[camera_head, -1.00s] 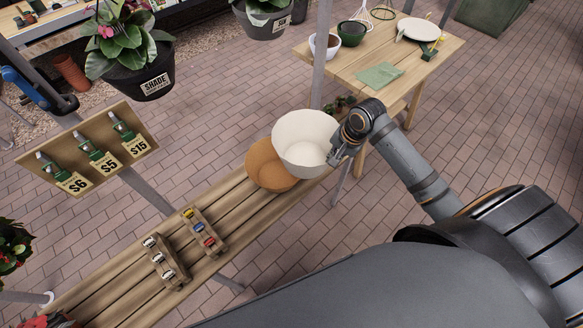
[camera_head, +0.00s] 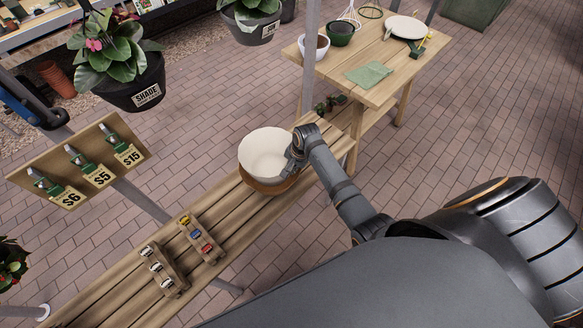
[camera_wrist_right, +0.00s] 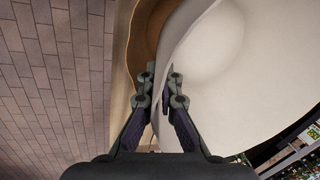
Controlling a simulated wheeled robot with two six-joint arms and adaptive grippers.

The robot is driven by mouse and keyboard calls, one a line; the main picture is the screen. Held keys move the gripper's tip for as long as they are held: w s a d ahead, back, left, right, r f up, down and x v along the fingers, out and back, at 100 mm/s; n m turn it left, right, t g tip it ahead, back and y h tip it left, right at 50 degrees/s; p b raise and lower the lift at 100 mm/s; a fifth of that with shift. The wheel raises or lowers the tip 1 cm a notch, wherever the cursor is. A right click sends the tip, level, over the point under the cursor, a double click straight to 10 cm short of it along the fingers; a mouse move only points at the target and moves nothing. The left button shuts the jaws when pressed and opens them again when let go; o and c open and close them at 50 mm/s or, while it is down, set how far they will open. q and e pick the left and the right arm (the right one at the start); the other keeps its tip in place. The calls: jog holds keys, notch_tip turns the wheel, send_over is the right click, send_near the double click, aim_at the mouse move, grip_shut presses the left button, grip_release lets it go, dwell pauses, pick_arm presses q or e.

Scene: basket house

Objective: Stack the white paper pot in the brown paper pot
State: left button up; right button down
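The white paper pot (camera_head: 264,152) is over the brown paper pot (camera_head: 268,187), which stands on the slatted wooden bench (camera_head: 228,203). Only the brown pot's lower rim shows below the white pot in the head view. In the right wrist view the white pot (camera_wrist_right: 225,70) fills the right side, with the brown pot's wall (camera_wrist_right: 148,35) beside it. My right gripper (camera_head: 294,152) is at the white pot's right rim. Its fingers (camera_wrist_right: 160,85) are shut on the white pot's wall, one on each side. How deep the white pot sits is hidden. My left gripper is out of view.
Two small wooden racks with coloured items, one rack (camera_head: 200,240) and another (camera_head: 163,270), stand on the bench to the left. A price sign (camera_head: 80,160) and a hanging plant pot (camera_head: 135,88) are at the left. A wooden table (camera_head: 400,65) stands behind.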

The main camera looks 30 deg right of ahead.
jog(key=shift+f, duration=0.1)
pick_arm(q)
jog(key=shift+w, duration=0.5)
pick_arm(e)
jog(key=shift+f, duration=0.1)
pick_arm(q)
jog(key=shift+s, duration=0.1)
pick_arm(e)
jog(key=shift+f, duration=0.45)
jog(key=c, duration=2.1)
grip_release()
jog(key=o, duration=0.6)
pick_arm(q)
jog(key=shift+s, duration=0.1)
pick_arm(e)
jog(key=shift+r, duration=0.45)
pick_arm(q)
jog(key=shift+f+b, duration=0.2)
jog(key=shift+b, duration=0.1)
pick_arm(e)
jog(key=v, duration=1.2)
jog(key=shift+r, duration=0.15)
